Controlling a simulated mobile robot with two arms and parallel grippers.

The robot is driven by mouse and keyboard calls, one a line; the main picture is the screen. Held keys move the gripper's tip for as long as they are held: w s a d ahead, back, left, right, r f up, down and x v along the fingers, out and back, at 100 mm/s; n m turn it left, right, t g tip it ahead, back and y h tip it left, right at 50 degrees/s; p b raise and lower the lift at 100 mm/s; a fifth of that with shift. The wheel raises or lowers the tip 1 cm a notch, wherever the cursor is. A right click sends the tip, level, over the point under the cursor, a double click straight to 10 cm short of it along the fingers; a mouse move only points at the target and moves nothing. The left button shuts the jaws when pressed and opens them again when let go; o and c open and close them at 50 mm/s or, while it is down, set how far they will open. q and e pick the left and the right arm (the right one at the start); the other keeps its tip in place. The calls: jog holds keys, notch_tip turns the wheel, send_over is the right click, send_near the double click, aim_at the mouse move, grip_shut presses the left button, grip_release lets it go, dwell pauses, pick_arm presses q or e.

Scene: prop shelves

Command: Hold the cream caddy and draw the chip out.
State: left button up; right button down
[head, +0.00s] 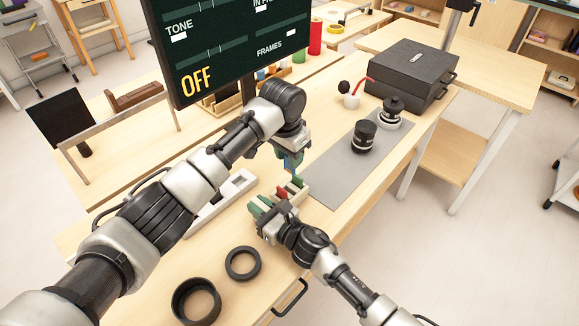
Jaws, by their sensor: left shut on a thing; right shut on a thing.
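The cream caddy (303,189) stands on the table near the grey mat, with a red chip (281,192) and several green chips (256,210) in view in and around it. My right gripper (279,211), coming from the lower right, is shut on the caddy's near side and hides part of it. My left gripper (292,154) points down just above the caddy's far end. It is shut on a blue-teal chip (292,166). Whether this chip's lower end is still inside the caddy is hard to tell.
A black lens (364,137) and a second lens (389,113) stand on the grey mat (335,178). A black case (411,75) is behind them. Two black rings (243,263) (196,301) lie near the front. A dark screen (235,45) rises behind my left arm.

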pick_arm(q)
jog(key=shift+r, duration=0.3)
pick_arm(e)
jog(key=c, duration=1)
grip_release()
jog(key=shift+o, duration=0.2)
jog(key=shift+d, duration=0.1)
